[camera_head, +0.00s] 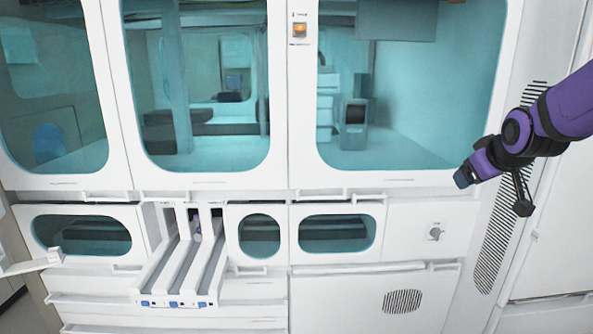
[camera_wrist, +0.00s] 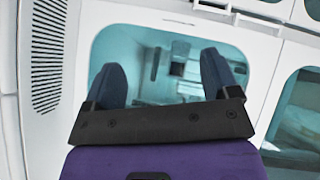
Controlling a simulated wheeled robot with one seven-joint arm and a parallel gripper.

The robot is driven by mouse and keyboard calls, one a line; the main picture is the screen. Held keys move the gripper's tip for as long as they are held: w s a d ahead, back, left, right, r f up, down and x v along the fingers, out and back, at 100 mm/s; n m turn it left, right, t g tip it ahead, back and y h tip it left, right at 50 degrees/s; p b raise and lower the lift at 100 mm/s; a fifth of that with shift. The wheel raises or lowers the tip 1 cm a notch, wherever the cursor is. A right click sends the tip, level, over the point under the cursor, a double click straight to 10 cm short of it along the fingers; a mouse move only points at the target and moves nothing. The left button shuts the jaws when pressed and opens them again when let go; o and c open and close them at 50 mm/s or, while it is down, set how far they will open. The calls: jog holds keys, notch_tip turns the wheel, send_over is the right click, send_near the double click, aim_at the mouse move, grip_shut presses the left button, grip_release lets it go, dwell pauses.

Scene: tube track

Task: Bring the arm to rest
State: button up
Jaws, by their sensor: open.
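My arm (camera_head: 565,105) is purple and black and reaches in from the right edge in the head view. My gripper (camera_head: 463,178) hangs in front of the right side of the white machine, beside the lower right corner of the large right window. In the wrist view my gripper (camera_wrist: 160,85) shows two dark blue fingers spread wide apart. Nothing is between them except the view of a window behind. The gripper touches nothing that I can see.
The white machine (camera_head: 340,190) has large teal windows above and small ones below. A tube track (camera_head: 180,270) with several parallel lanes juts out at its lower left middle. Space around my gripper looks clear.

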jog(key=s+a+r+m+g, duration=0.1)
jog(key=s+a, duration=0.3)
jog(key=s, duration=0.9)
jog(key=s+a+r+m+g+y, duration=0.1)
jog(key=s+a+m+g, duration=0.1)
jog(key=s, duration=1.2)
jog(key=shift+s+a+g+y, duration=0.25)
jog(key=shift+a+g, duration=0.45)
jog(key=shift+a, duration=0.5)
jog(key=shift+w, duration=0.1)
